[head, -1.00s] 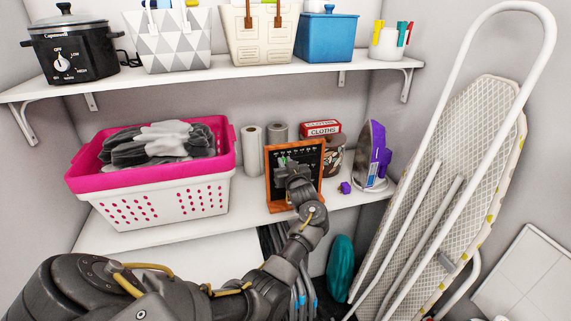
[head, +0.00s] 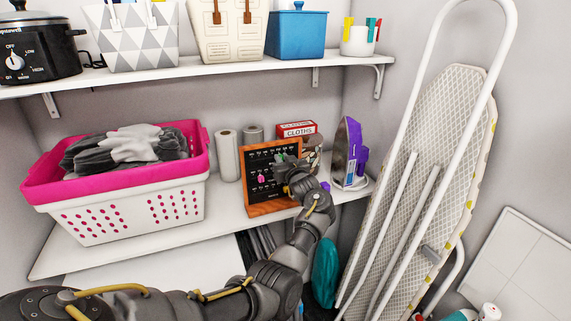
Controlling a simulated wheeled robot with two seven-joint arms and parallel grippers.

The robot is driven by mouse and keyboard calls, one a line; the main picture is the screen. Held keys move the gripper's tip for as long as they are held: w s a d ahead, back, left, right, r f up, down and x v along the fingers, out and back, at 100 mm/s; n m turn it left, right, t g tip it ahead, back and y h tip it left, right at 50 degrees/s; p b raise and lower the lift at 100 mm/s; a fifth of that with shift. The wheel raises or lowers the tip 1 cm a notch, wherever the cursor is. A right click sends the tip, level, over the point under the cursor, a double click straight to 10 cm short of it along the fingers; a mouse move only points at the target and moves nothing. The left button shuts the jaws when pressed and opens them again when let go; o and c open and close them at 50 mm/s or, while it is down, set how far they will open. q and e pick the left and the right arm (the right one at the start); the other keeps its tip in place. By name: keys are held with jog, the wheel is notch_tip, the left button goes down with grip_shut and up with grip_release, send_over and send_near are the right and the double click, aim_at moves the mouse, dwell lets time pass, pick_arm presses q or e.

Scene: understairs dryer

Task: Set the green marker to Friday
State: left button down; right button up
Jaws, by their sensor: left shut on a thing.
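A black calendar board in a wooden frame (head: 258,157) stands on the middle shelf, leaning slightly back. It has rows of small light markings, too small to read. A pink marker (head: 262,179) sits on its left-centre part. My left gripper (head: 285,163) is at the board's right part, shut on the green marker (head: 280,156), of which only a little shows at the fingertips. The gripper hides the board's right side, so I cannot tell which day the green marker is at. My right gripper is not in view.
A pink-and-white laundry basket (head: 128,205) stands left of the board, with paper rolls (head: 228,155) behind. A red cloths box (head: 297,129) is behind the gripper, and an iron (head: 347,152) stands to the right. An ironing board (head: 425,170) leans at the right.

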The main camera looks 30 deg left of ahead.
pick_arm(q)
jog(key=shift+s, duration=0.1)
jog(key=c, duration=1.3)
grip_release()
jog(key=b+v, duration=0.3)
jog(key=v, duration=0.7)
jog(key=shift+s+d, duration=0.2)
jog(key=shift+d, duration=0.1)
